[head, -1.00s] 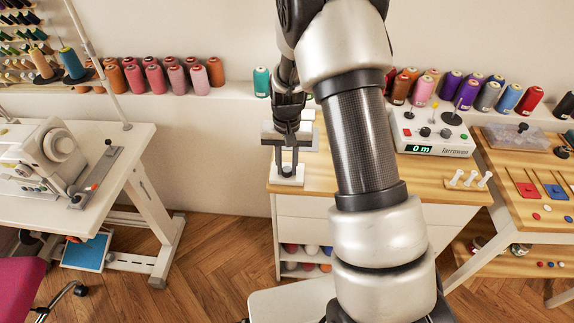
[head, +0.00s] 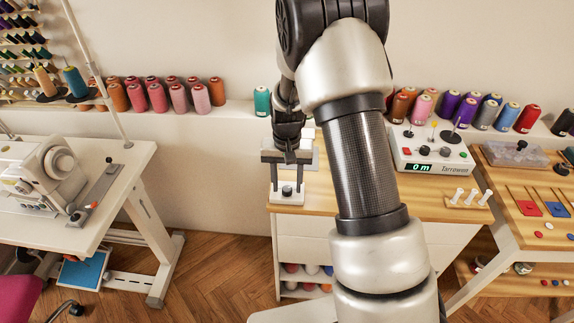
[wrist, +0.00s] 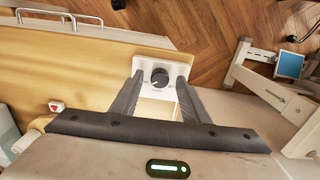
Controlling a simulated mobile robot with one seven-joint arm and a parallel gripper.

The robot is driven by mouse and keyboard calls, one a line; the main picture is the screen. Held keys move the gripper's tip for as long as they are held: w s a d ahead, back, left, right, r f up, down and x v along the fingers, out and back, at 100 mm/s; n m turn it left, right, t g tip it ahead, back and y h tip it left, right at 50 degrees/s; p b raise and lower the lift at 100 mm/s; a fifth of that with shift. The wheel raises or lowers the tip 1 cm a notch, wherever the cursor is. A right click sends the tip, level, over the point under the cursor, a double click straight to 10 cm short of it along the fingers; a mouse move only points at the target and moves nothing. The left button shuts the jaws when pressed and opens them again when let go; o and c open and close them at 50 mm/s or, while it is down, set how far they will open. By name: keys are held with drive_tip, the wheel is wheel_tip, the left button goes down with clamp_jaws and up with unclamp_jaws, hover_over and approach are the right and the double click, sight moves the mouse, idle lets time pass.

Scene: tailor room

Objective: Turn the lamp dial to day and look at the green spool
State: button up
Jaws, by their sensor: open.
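The lamp dial is a black knob (head: 287,191) on a small white base (head: 277,198) at the left end of the wooden table. My gripper (head: 287,177) is open, with its fingers spread apart just behind the knob and pointing down toward it. In the wrist view the black knob (wrist: 160,77) shows between the two open fingertips (wrist: 160,82), apparently untouched. Its markings are too small to read. The green spool (head: 262,101) is a teal-green cone of thread on the wall ledge, up and left of my gripper.
A white winder box (head: 430,153) with a green display stands on the table, right of my arm. White pegs (head: 468,198) stand at the table's front right. A sewing machine (head: 45,175) is on the left table. Several pink and orange spools (head: 157,97) line the ledge.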

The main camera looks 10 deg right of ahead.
sight(287, 189)
wheel_tip(287, 189, up, 17)
drive_tip(key=p, duration=0.1)
drive_tip(key=shift+f, duration=0.1)
idle(0.4)
drive_tip(key=s+r+n+t+p, duration=0.1)
drive_tip(key=s+r+p, duration=0.2)
drive_tip(key=s+r, duration=0.4)
drive_tip(key=s+r+n+t+p, duration=0.15)
drive_tip(key=s+r, duration=0.35)
drive_tip(key=r, duration=0.5)
drive_tip(key=s+r+t+p, duration=0.3)
drive_tip(key=s+r+p, duration=0.1)
drive_tip(key=s, duration=0.8)
drive_tip(key=shift+s+r+n, duration=0.2)
drive_tip(key=shift+r+n, duration=0.25)
idle(1.8)
